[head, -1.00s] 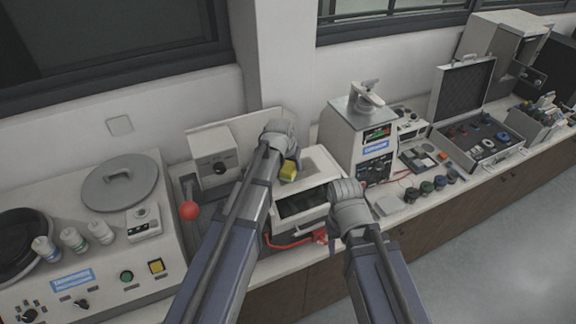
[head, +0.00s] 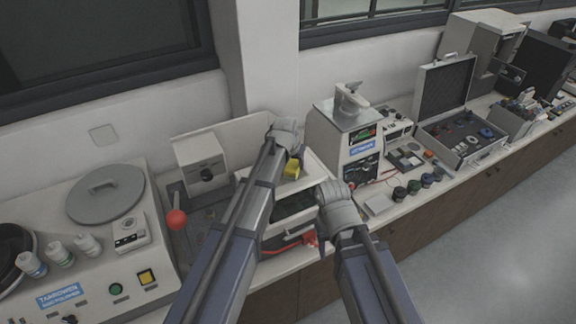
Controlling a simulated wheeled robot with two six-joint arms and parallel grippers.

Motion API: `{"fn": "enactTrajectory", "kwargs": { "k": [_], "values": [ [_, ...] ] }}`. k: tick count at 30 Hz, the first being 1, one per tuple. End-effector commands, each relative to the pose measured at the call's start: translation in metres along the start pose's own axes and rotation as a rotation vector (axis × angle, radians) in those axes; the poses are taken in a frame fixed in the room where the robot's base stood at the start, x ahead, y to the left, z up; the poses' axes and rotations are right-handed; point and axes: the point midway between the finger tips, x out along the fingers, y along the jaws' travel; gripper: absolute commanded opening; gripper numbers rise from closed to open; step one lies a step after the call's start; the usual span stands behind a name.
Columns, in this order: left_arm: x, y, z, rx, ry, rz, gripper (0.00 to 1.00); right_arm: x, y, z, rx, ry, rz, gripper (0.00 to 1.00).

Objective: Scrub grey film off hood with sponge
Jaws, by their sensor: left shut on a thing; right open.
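A yellow sponge (head: 292,168) is held in my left gripper (head: 290,158), which is shut on it. The sponge is over the top of a white box-like hood (head: 316,168) with a dark front window (head: 292,207). I cannot tell whether the sponge touches the hood. My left arm hides the hood's left part. No grey film can be made out on the part in view. My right gripper (head: 326,236) is at the hood's front right corner, low by a red part; its fingers are mostly hidden behind its wrist.
A red-knobbed lever (head: 176,219) and a white unit (head: 201,162) stand left of the hood. A machine with a display (head: 343,138) stands close on the right. A polisher (head: 105,196) fills the left.

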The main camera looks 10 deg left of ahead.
Motion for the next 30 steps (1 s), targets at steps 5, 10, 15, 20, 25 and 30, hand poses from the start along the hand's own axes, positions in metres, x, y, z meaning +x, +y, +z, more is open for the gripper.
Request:
{"fn": "enactTrajectory", "kwargs": {
  "k": [5, 10, 15, 20, 25, 30],
  "values": [
    [0.001, 0.005, -0.005, 0.000, 0.000, -0.001, 0.12, -0.001, 0.000, 0.000, 0.000, 0.000, 0.000, 0.50],
    [0.002, 0.006, -0.006, 0.001, 0.000, -0.001, 0.12, 0.000, 0.000, 0.000, 0.000, 0.000, 0.000, 0.50],
    [0.006, 0.013, -0.013, 0.002, 0.000, -0.001, 0.12, 0.001, 0.000, 0.000, 0.000, 0.000, 0.000, 0.50],
    [0.011, 0.024, -0.022, 0.002, 0.000, -0.001, 0.12, 0.002, 0.000, 0.000, 0.000, 0.000, 0.000, 0.50],
    [0.014, 0.029, -0.027, 0.001, 0.000, -0.001, 0.12, 0.003, 0.000, 0.000, 0.000, 0.000, 0.000, 0.50],
    [0.011, 0.030, -0.028, 0.000, 0.000, 0.000, 0.12, 0.000, 0.000, 0.000, 0.000, 0.000, 0.000, 0.50]
  ]
}}
